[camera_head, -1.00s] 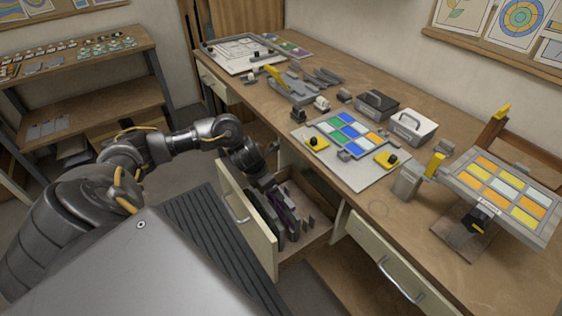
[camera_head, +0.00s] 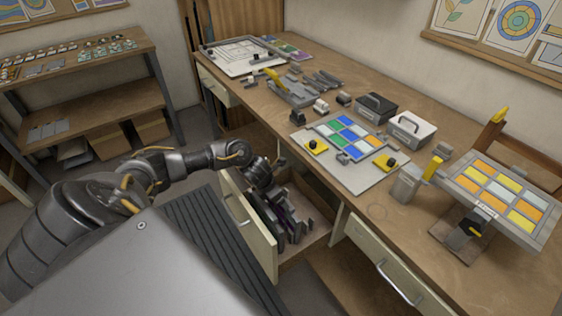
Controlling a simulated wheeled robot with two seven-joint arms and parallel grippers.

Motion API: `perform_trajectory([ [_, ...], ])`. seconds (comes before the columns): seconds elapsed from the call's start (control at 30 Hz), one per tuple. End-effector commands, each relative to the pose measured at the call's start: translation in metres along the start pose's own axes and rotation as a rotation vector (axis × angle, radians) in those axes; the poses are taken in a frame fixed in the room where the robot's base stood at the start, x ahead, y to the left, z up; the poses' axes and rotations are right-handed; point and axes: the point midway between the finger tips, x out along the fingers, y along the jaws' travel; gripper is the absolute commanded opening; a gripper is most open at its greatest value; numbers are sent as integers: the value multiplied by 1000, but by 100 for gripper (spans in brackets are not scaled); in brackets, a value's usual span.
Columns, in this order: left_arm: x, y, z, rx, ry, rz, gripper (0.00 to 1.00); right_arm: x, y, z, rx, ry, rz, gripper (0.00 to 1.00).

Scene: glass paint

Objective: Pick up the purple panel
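A purple panel (camera_head: 285,214) stands on edge among dark upright slots in the open drawer (camera_head: 314,243) below the desk; only a thin strip of it shows. My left gripper (camera_head: 276,194) points down into the drawer, right above the panel. Its fingers are small and dark against the slots, so I cannot tell whether they are open, shut or touching the panel. My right gripper is not in view.
The drawer front (camera_head: 247,225) and the desk edge flank my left arm. On the desk are a panel board (camera_head: 365,175), a black case (camera_head: 377,106), a white case (camera_head: 410,130) and a tilted stand with yellow and orange panes (camera_head: 500,190). A shelf (camera_head: 85,95) stands at left.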

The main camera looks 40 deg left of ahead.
Motion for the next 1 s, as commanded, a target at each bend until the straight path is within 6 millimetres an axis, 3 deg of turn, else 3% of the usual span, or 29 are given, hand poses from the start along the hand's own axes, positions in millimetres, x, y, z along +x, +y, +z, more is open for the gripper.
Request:
perform_trajectory([
  [0.07,0,0,0,0,0,0,74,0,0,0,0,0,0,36],
  [0.63,0,0,0,0,0,0,0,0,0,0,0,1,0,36],
  [1.0,-3,0,3,0,-4,0,0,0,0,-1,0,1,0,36],
])
